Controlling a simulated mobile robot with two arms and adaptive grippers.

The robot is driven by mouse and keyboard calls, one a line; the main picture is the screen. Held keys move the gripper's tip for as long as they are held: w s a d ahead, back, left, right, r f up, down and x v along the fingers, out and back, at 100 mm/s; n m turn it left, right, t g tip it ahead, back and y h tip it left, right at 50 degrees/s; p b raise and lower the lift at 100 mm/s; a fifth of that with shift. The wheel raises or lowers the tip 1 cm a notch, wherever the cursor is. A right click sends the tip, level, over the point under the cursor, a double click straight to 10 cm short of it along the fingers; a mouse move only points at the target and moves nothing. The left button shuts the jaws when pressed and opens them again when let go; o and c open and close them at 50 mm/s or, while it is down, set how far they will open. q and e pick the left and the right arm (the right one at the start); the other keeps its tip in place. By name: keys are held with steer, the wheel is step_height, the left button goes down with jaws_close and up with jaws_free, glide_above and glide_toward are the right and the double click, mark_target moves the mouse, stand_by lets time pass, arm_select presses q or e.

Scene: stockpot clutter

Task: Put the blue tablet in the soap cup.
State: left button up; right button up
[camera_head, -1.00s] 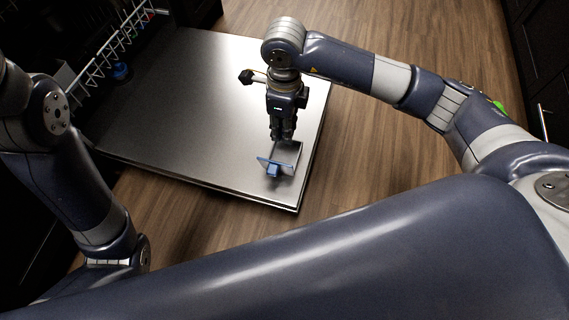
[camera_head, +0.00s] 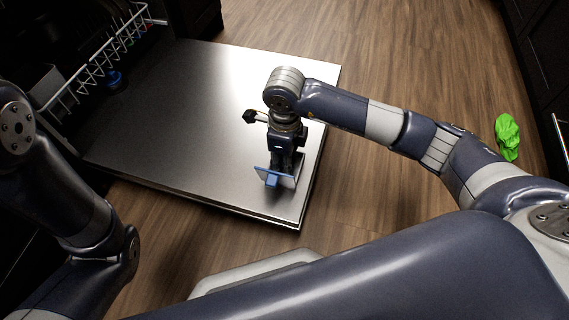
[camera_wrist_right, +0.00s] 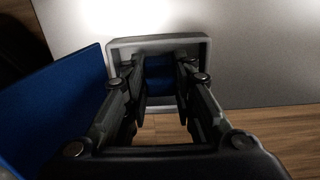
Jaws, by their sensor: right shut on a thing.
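The soap cup (camera_wrist_right: 160,42) is a grey rectangular frame set in the open metal door. Its blue lid (camera_head: 275,176) stands open, and the lid also fills the left of the right wrist view (camera_wrist_right: 55,110). The blue tablet (camera_wrist_right: 165,72) shows between my right fingers, within the outline of the cup. My right gripper (camera_head: 284,165) is shut on it and points down at the cup. The lid partly hides the fingertips in the head view. I cannot tell whether the tablet touches the cup floor. My left gripper is out of view.
The metal door (camera_head: 190,110) is mostly bare, with wooden floor (camera_head: 370,70) beyond its edge. A white wire rack (camera_head: 95,70) with a small blue item (camera_head: 113,80) is at the left. A green crumpled thing (camera_head: 508,137) lies on the floor at the right.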

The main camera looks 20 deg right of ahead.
steer(key=shift+f, duration=0.15)
steer(key=o, duration=0.9)
steer(key=shift+c, duration=0.2)
